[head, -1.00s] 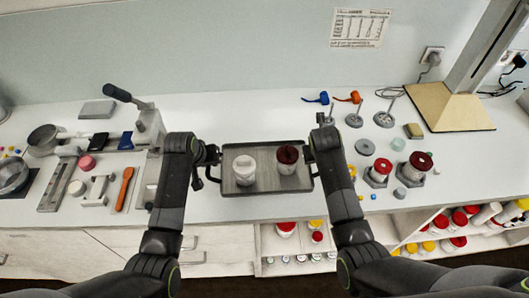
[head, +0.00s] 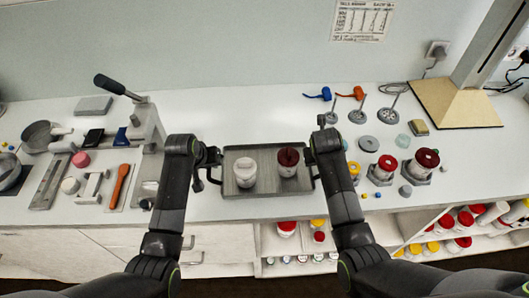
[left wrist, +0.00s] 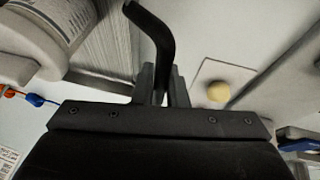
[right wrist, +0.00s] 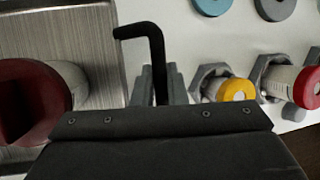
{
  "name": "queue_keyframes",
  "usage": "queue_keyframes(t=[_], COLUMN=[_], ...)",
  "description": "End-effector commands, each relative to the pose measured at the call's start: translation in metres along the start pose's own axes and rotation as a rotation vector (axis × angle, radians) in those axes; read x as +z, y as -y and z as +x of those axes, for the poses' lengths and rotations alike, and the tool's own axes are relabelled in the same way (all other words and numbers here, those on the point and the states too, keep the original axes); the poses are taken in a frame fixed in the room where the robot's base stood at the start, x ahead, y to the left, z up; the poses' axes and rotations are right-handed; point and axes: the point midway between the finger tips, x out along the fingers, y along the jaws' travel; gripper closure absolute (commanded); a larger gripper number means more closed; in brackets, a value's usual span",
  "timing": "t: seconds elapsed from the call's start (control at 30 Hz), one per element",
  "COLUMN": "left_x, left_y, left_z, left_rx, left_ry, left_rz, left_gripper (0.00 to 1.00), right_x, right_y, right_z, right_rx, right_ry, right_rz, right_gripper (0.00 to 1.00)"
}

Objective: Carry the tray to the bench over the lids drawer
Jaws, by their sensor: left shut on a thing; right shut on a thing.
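The grey tray (head: 268,188) is level at the front of the bench, between my two grippers. It carries a white jar (head: 245,173) and a dark red-capped jar (head: 288,160), both upright. My left gripper (head: 211,156) is shut on the tray's left black handle, a bent bar (left wrist: 158,40) in the left wrist view. My right gripper (head: 312,152) is shut on its right handle, also a bent bar (right wrist: 150,45) in the right wrist view. I cannot tell whether the tray touches the white bench (head: 240,115). An open compartment (head: 262,250) with lidded jars shows below.
On the right are several jars in holders (head: 382,168), small stands (head: 392,112) and a wooden-based stand (head: 455,105). The bench behind the tray is clear.

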Motion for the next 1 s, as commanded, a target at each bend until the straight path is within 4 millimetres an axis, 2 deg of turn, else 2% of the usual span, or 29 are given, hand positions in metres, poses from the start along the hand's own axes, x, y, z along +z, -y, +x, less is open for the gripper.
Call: queue_keyframes(t=[0.3, 0.33, 0.5, 0.83, 1.0], left_x=[0.006, 0.006, 0.005, 0.005, 0.004], left_y=[0.001, 0.001, 0.002, 0.002, 0.002], left_z=[0.015, 0.014, 0.013, 0.01, -0.005], left_rx=[0.005, 0.004, 0.003, 0.001, 0.001], left_ry=[-0.002, 0.0, 0.0, -0.001, -0.003], left_rz=[0.0, 0.0, 0.0, 0.0, 0.0], left_gripper=[1.0, 0.85, 0.66, 0.66, 0.66], right_x=[-0.005, -0.005, -0.005, -0.005, -0.005], right_y=[-0.005, -0.005, -0.004, -0.003, -0.003], right_z=[0.015, 0.014, 0.013, 0.013, 0.013], right_rx=[0.004, 0.004, 0.003, 0.001, 0.0], right_ry=[0.003, 0.001, 0.0, 0.0, 0.0], right_rz=[0.001, 0.0, 0.0, 0.0, 0.0], right_gripper=[1.0, 0.85, 0.66, 0.66, 0.66])
